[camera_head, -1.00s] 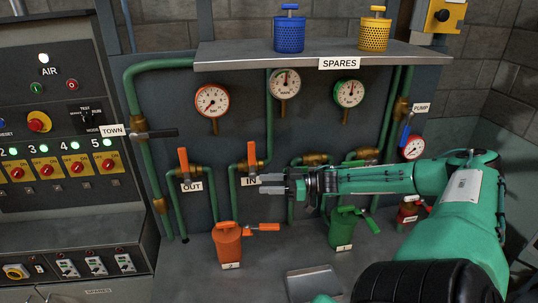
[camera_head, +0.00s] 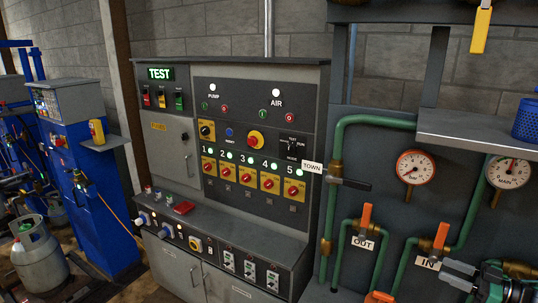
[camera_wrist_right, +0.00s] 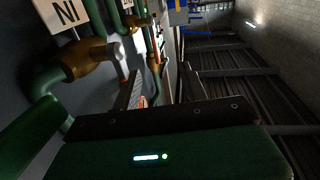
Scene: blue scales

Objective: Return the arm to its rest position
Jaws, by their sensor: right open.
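My right gripper (camera_head: 461,276) shows at the lower right edge of the head view, with only its grey fingers and a bit of green arm in frame. Its two fingers are apart with nothing between them. In the right wrist view the fingers (camera_wrist_right: 160,88) are also spread and empty, and the IN label (camera_wrist_right: 63,16) shows sideways at the upper left. My left gripper is not in view.
A control cabinet (camera_head: 240,130) with lit TEST display stands in the middle. Green pipes (camera_head: 337,140) with orange-handled valves and round gauges (camera_head: 415,167) are at the right. A blue machine (camera_head: 88,170) and a grey gas cylinder (camera_head: 38,258) stand at the left.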

